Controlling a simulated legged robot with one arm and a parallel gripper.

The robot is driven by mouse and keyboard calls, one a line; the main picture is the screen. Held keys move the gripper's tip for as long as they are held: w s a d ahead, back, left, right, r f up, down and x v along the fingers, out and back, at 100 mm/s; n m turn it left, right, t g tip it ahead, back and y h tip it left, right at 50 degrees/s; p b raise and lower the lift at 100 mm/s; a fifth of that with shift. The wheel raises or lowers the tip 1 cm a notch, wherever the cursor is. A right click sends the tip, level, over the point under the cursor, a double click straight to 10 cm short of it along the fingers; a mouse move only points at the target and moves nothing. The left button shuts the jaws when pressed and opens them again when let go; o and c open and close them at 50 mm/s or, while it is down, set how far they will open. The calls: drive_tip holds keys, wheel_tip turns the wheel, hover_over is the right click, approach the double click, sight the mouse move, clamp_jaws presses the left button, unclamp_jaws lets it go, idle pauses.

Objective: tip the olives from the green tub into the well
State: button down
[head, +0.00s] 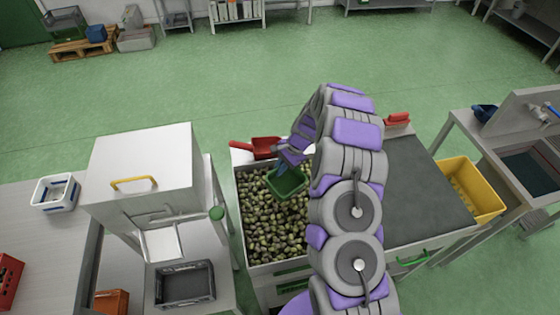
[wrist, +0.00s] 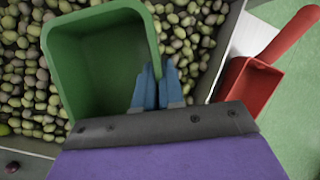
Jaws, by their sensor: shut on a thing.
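The green tub (head: 287,184) is over the olives near the back of the well (head: 278,268) in the head view. My gripper (head: 283,166) is shut on the tub's wall. In the wrist view the blue fingers (wrist: 157,86) pinch the right-hand wall of the tub (wrist: 95,70). Its inside looks bare, with no olives visible in it. The well is full of green and brown olives (head: 268,228), which also surround the tub in the wrist view (wrist: 20,85). I cannot tell whether the tub touches them. My arm hides the well's right side.
A red scoop (head: 262,147) lies on the white ledge behind the well; it also shows in the wrist view (wrist: 250,85). A white hopper machine (head: 150,165) stands left. A dark-topped table (head: 425,190) and a yellow crate (head: 470,190) stand right.

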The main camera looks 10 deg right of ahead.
drive_tip(key=shift+f+g+h+p, duration=0.6)
drive_tip(key=shift+f+g+p, duration=0.3)
drive_tip(key=shift+p, duration=1.75)
drive_tip(key=shift+r+p, duration=0.65)
drive_tip(key=shift+r, duration=1.85)
